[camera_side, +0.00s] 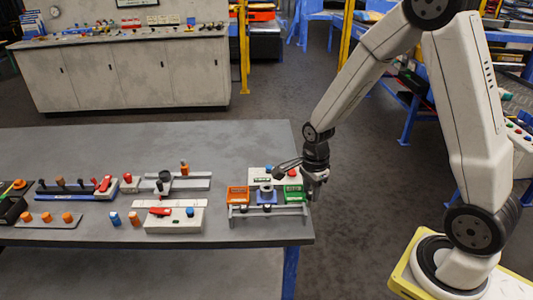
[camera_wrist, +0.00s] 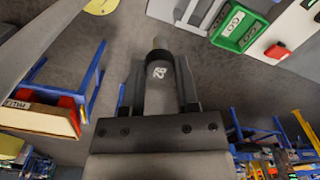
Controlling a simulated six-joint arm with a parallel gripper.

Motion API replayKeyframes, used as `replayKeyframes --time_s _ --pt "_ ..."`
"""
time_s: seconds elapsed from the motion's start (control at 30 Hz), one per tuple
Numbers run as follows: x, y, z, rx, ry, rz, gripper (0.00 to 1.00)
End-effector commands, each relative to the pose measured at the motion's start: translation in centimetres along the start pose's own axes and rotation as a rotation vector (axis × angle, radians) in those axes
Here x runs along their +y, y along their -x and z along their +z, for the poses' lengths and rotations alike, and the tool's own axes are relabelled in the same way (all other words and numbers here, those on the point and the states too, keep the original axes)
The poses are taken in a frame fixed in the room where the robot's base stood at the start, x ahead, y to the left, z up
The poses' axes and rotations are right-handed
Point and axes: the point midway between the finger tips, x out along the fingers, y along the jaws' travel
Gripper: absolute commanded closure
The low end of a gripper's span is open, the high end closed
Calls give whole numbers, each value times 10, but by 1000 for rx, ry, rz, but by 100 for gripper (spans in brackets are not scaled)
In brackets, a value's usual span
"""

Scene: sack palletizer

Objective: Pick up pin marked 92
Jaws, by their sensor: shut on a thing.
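The pin marked 92 (camera_wrist: 158,72) shows in the wrist view, dark with white digits and a paler grey end. It is between the two fingers of my gripper (camera_wrist: 160,66), which is shut on it. In the side view my gripper (camera_side: 315,187) is at the right end of the grey table (camera_side: 230,150), beside the green bin (camera_side: 294,193). The pin is too small to make out there.
The green bin also shows in the wrist view (camera_wrist: 240,27), near a red button (camera_wrist: 276,51). An orange bin (camera_side: 237,195) and a blue holder (camera_side: 266,197) stand left of the green bin. Switch panels and several pegs fill the table's left; its back is clear.

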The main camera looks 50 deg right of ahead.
Motion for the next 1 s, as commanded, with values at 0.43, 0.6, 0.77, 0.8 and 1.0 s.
replayKeyframes --time_s 0.43,0.6,0.77,0.8,1.0 --pt "57 26 -11 0 -1 -3 100" --pt "68 31 -13 0 -1 -2 100" --pt "72 33 -14 0 -1 -1 100" --pt "73 33 -14 0 -1 -1 100" --pt "73 33 -14 0 -1 0 100"
